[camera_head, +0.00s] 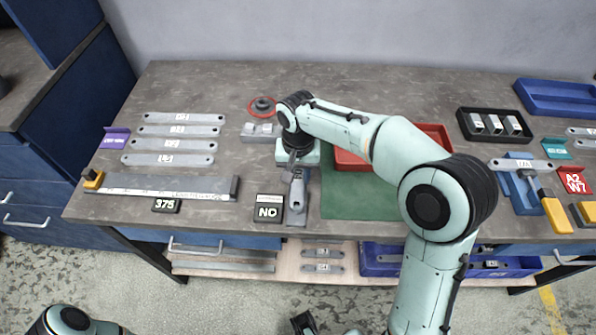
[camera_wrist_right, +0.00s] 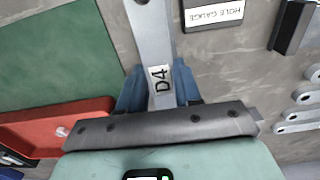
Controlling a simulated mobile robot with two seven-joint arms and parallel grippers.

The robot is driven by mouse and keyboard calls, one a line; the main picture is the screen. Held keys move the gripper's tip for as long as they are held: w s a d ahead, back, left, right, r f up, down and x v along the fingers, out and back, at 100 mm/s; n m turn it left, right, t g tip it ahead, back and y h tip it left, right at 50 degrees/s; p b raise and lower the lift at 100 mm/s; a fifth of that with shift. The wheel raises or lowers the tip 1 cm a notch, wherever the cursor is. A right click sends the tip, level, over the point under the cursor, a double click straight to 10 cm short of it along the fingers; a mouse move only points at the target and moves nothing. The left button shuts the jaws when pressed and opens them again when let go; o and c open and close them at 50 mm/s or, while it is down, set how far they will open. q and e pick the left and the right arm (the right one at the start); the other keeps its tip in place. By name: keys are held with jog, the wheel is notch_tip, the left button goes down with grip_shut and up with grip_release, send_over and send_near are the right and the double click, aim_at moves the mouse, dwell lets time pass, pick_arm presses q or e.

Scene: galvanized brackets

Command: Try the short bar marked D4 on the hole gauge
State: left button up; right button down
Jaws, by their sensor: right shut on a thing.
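My right gripper (camera_head: 291,168) is shut on the grey bar marked D4, above the front middle of the bench. In the right wrist view the D4 bar (camera_wrist_right: 150,40) is clamped between blue fingers (camera_wrist_right: 158,88), its label facing the camera. It extends away from the hand, with a hole near the top of the frame. A dark block labelled HOLE GAUGE (camera_wrist_right: 215,14) lies beside it, apart. In the head view a dark block marked NO (camera_head: 268,208) stands left of the bar. Whether the bar touches anything beneath is unclear. Of my left arm, only parts show at the bottom edge.
A green mat (camera_head: 350,200) and red tray (camera_head: 434,132) lie to the right, partly behind my arm. Several long bars (camera_head: 175,145) and a ruler fixture (camera_head: 165,187) lie left. A grey block (camera_head: 262,132) and red ring (camera_head: 262,106) are behind. A black tray (camera_head: 495,125) stands right.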

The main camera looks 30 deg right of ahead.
jog(key=shift+f+b, duration=0.75)
jog(key=shift+f, duration=0.45)
dwell(1.6)
jog(key=c, duration=0.7)
grip_release()
jog(key=shift+r, duration=0.3)
notch_tip(320, 180, up, 13)
jog(key=p, duration=0.2)
jog(key=shift+p, duration=0.35)
jog(key=shift+f, duration=0.15)
